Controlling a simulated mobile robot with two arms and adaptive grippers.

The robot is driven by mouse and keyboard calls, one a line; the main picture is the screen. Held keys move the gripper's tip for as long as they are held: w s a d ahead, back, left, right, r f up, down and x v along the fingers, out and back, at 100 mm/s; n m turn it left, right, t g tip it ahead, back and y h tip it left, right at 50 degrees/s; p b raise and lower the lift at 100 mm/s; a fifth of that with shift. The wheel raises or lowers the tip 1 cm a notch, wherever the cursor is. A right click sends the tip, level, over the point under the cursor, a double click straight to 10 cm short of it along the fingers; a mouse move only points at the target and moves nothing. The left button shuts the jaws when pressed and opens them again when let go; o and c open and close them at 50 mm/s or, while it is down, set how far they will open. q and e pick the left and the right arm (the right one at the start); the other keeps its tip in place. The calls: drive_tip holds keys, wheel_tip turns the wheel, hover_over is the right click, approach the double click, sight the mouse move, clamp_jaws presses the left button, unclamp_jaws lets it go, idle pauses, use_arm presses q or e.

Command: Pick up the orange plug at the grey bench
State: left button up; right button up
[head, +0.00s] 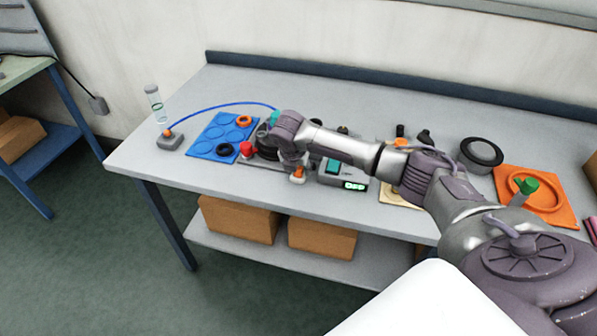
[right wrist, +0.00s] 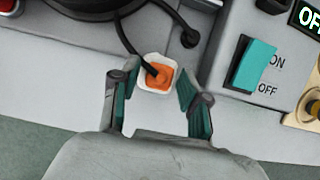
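The orange plug (right wrist: 157,78) shows in the right wrist view, seated in a small white holder (right wrist: 147,87) at the bench's front edge, with a black cord running from it. It also shows in the head view (head: 298,171). My right gripper (right wrist: 158,100) is open, its teal-padded fingers on either side of the plug and holder, apart from them in the picture. How high the fingertips are above the plug I cannot tell. In the head view my right arm hides part of the area behind the plug. My left gripper is in neither view.
The grey bench (head: 180,185) also carries a control box (head: 345,174) reading OFF with a teal switch, just right of the plug. A blue mat (head: 215,137) with rings lies left, an orange tray (head: 560,207) right. A red knob (head: 248,149) is near the gripper.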

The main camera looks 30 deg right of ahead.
clamp_jaws()
drive_tip(key=shift+r, duration=0.45)
wheel_tip(320, 180, up, 3)
drive_tip(key=shift+w+f+b, duration=0.1)
drive_tip(key=shift+f+b, duration=0.1)
drive_tip(key=shift+b, duration=0.25)
drive_tip(key=s+d+r, duration=0.7)
drive_tip(key=s+d, duration=0.1)
drive_tip(key=s, duration=0.1)
drive_tip(key=shift+r, duration=0.25)
